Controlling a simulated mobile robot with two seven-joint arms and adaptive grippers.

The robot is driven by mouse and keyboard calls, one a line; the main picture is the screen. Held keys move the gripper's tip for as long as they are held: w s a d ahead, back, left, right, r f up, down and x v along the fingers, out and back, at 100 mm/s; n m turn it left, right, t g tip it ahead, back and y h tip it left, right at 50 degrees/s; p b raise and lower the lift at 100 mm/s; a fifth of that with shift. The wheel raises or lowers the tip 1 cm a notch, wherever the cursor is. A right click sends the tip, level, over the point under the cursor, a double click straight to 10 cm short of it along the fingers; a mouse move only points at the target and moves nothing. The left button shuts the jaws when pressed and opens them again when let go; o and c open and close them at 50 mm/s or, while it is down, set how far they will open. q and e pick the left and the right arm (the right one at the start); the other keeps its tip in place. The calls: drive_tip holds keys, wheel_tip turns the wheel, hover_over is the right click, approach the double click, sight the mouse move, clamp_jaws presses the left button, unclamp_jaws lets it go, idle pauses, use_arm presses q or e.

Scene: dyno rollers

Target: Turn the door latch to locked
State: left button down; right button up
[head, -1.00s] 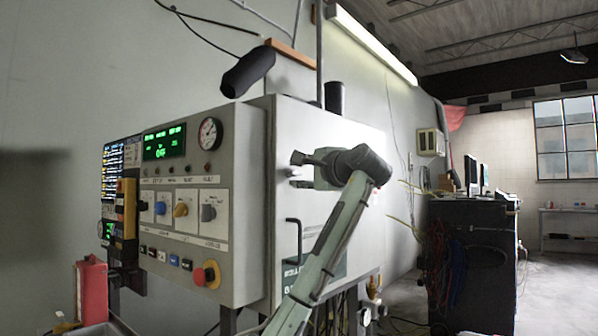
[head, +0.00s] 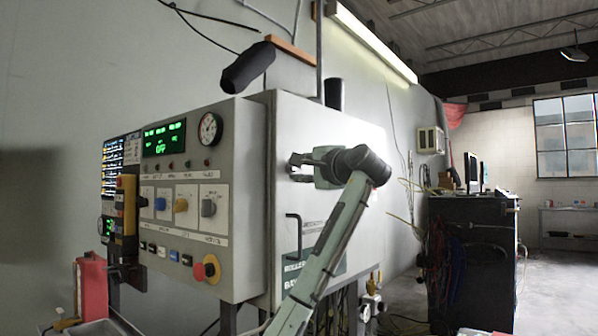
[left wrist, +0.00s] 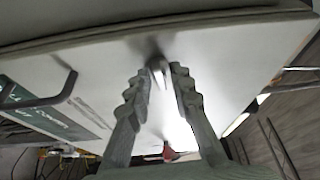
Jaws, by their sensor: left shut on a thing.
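The white cabinet door (head: 350,120) faces right of the control panel. My left gripper (head: 297,168) is at the upper left part of this door, its fingers pointing at the door's left edge. In the left wrist view, its two ridged fingers (left wrist: 161,82) are shut on a small grey metal piece, the door latch (left wrist: 158,68). The latch stands out from the pale door (left wrist: 110,60). The fingers hide most of it in the head view, so its exact angle is hard to tell. My right gripper is not in view.
A black bent door handle (head: 297,235) is below the gripper. The control panel (head: 190,200) has knobs, a gauge (head: 209,128), and a red stop button (head: 207,269). A dark cabinet (head: 470,260) stands at the right. The floor beyond it is open.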

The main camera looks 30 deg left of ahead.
use_arm(q)
drive_tip(key=n+g+y+b, duration=0.1)
drive_tip(key=n+g+y, duration=0.1)
drive_tip(key=n, duration=0.5)
drive_tip(key=n+g+y+b, duration=0.1)
drive_tip(key=n+g+y, duration=0.1)
drive_tip(key=n, duration=0.5)
drive_tip(key=n+g+y+b, duration=0.1)
drive_tip(key=n+g+y, duration=0.1)
drive_tip(key=n, duration=0.5)
drive_tip(key=shift+w+f+n+g, duration=0.25)
drive_tip(key=shift+w+n+g, duration=0.05)
drive_tip(key=shift+n+g, duration=0.1)
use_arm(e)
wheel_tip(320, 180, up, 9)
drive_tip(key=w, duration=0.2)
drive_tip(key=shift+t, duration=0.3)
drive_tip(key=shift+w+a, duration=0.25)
use_arm(q)
drive_tip(key=c, duration=1.7)
unclamp_jaws()
